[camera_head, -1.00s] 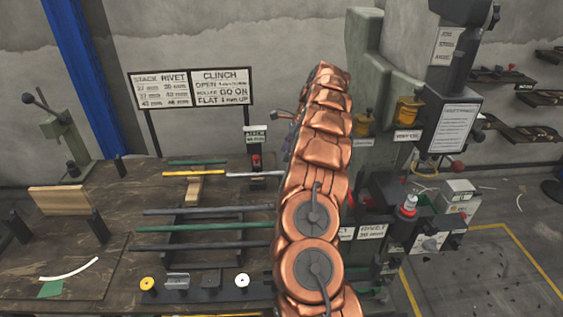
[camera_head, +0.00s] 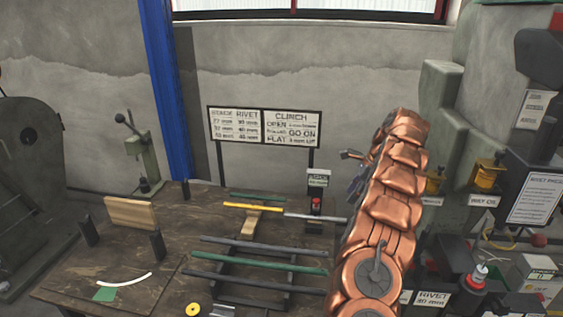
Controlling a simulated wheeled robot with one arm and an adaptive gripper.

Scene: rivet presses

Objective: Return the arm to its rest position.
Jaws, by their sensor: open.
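My copper-coloured arm rises from the bottom right of centre in the head view, its links stacked upward and leaning slightly right. My gripper (camera_head: 355,172) shows in part at the left side of the upper arm, above the right end of the workbench. It is open, and I see nothing in it. The arm hides most of the gripper and part of the press behind it.
The wooden workbench (camera_head: 170,245) carries a rack of coloured rods (camera_head: 262,254), a wooden block (camera_head: 131,212) and a small red-buttoned stand (camera_head: 316,205). A rivet press (camera_head: 440,130) stands close at right. A sign board (camera_head: 264,126) stands behind the bench.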

